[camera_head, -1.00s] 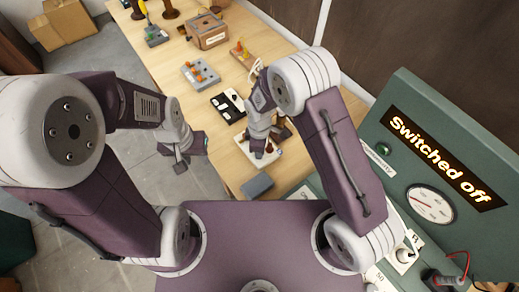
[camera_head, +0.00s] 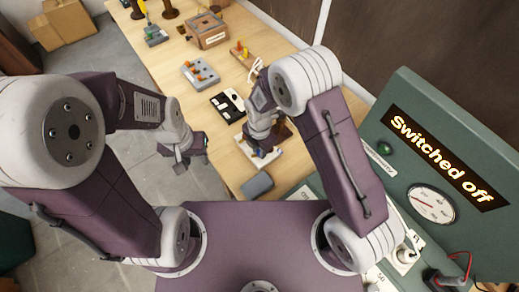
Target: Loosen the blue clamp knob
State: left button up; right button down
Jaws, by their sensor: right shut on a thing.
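My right gripper (camera_head: 260,153) is down at a small white-based fixture (camera_head: 264,163) near the table's front end. It is shut on a small blue part there, which looks like the blue clamp knob; the fingers and wrist hide most of it. A dark brown block (camera_head: 281,133) shows on the fixture beside the gripper. My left gripper (camera_head: 184,158) hangs empty to the left of the table, over the floor, with its fingers apart.
A grey block (camera_head: 257,184) lies on the table (camera_head: 230,168) just in front of the fixture. A black-and-white panel (camera_head: 227,106), a grey box with orange parts (camera_head: 200,74) and a wooden box (camera_head: 207,30) stand farther back. A green console (camera_head: 430,150) reading "Switched off" stands at right.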

jog(key=n, duration=0.5)
jog(key=shift+n, duration=0.6)
jog(key=c, duration=1.2)
grip_release()
notch_tip(320, 180, up, 9)
jog(key=b, duration=0.1)
jog(key=shift+d+b, duration=0.1)
jog(key=shift+b, duration=0.2)
